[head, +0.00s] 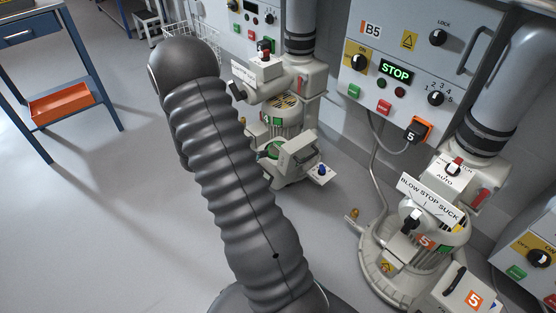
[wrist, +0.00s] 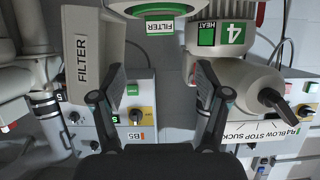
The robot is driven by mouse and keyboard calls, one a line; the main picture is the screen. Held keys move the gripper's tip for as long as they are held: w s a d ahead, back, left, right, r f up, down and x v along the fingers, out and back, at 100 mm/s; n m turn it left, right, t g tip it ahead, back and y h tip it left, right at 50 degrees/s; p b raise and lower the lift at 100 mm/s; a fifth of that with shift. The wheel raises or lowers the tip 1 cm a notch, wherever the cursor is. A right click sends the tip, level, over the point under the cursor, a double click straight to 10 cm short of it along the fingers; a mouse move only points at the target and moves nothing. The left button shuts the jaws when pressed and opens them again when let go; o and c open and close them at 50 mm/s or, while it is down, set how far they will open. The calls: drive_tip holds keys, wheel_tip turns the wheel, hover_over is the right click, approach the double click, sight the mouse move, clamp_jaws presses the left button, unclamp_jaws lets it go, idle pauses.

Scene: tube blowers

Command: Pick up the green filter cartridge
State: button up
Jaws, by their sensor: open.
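In the wrist view, a pale rounded part with a green band (wrist: 158,9) is cut by the top edge, above a green FILTER label (wrist: 160,28). I cannot tell for sure that it is the cartridge. My gripper (wrist: 160,75) is open and empty, its fingertips apart and below this part in the picture. My arm's grey sleeve fills the head view's middle; the gripper is hidden there.
A panel lettered FILTER (wrist: 82,60) stands left of my fingers. The blower body marked 4 (wrist: 235,35) and its black lever (wrist: 278,102) are on the right. Blower 5 (head: 425,240) stands right in the head view. Open floor (head: 100,220) lies left.

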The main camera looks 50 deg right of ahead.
sight(277, 144)
drive_tip(key=shift+f+b+x, duration=0.15)
drive_tip(key=shift+b+x, duration=0.2)
drive_tip(key=shift+x, duration=2.45)
drive_tip(key=shift+f+b+x, duration=0.15)
drive_tip(key=shift+b+x, duration=0.2)
drive_tip(key=shift+x, duration=2.45)
drive_tip(key=shift+a, duration=0.15)
clamp_jaws()
